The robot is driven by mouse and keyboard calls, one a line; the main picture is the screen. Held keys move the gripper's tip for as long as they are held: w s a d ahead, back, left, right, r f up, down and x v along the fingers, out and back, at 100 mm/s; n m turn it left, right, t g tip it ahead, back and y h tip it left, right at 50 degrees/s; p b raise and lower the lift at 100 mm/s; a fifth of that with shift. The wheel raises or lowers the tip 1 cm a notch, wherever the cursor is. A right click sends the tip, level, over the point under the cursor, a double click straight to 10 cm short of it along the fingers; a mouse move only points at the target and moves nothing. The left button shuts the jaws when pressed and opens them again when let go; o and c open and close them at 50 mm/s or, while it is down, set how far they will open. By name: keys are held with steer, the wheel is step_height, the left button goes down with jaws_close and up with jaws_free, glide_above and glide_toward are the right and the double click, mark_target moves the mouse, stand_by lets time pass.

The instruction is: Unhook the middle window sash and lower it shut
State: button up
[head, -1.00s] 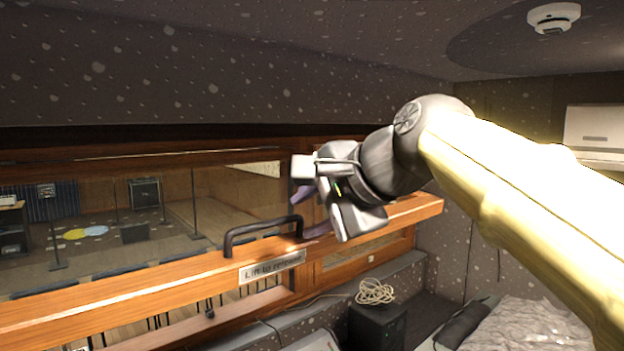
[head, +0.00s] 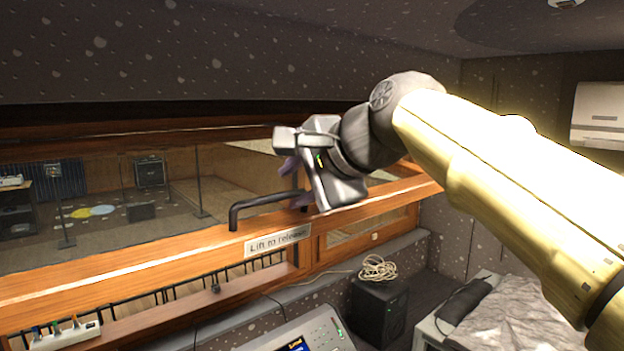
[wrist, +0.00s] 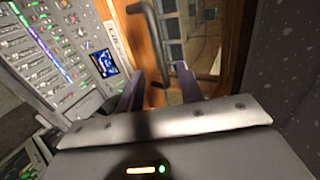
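The middle window sash is glazed, with a wooden bottom rail (head: 130,268) that stands raised above a gap. A dark bar handle (head: 262,199) is fixed to the rail, above a label (head: 277,241) reading "Lift to release". My gripper (head: 297,183) is at the right end of the handle. My gripper hides part of the handle's right end in the head view. No hook is clearly visible.
A mixing console (head: 310,335) with a lit screen lies below the window. A black speaker (head: 379,308) with a coiled cable (head: 378,268) stands to the right of it. A power strip (head: 62,338) is at lower left. A studio room shows through the glass.

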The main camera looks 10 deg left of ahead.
mark_target(274, 196)
steer(key=shift+x, duration=3.95)
steer(key=shift+a, duration=0.15)
jaws_close()
steer(key=shift+r, duration=0.1)
